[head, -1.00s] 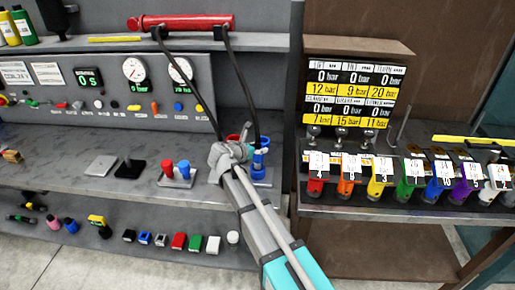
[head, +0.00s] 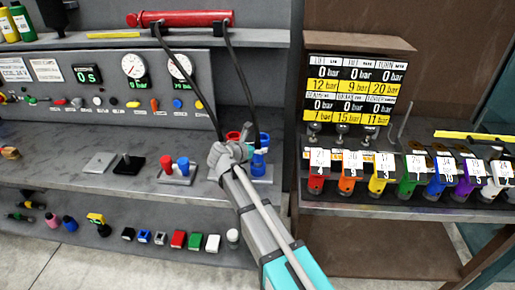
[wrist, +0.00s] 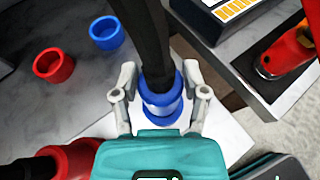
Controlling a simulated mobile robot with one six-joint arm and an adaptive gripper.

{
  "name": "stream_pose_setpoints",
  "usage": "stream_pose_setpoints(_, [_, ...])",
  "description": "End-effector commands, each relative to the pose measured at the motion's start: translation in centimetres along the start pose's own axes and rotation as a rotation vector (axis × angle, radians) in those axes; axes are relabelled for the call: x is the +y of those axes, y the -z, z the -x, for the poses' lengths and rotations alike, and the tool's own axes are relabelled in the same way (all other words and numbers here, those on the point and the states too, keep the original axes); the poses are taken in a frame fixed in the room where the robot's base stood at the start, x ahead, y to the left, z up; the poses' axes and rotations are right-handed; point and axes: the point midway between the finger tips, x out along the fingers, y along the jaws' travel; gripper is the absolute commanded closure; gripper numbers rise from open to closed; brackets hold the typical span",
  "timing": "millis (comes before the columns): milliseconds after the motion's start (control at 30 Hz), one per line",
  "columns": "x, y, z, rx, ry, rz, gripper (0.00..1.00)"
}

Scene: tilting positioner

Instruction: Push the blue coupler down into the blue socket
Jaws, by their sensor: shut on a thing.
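The blue coupler (wrist: 158,80) hangs at the end of a thick black hose (wrist: 142,35) in the wrist view. My gripper (wrist: 160,98) is shut on it, one finger on each side. Blue also shows just below the coupler, over a pale plate (wrist: 222,138); I cannot tell there where the coupler ends and the blue socket begins, or whether they are fully joined. In the head view my gripper (head: 234,152) covers part of the spot, and the blue part (head: 259,163) shows to its right on the counter.
A blue ring (wrist: 107,33) and a red ring (wrist: 53,66) stand on the counter. A red part (wrist: 62,162) is close at the lower left in the wrist view. A red post (head: 167,164) and a blue post (head: 184,168) stand left of my gripper. Hoses hang overhead.

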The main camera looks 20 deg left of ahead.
Motion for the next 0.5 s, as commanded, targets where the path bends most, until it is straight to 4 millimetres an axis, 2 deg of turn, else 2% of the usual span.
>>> stream_pose_setpoints(500, [0.00, 0.91, -0.38, -0.001, 0.000, 0.000, 1.00])
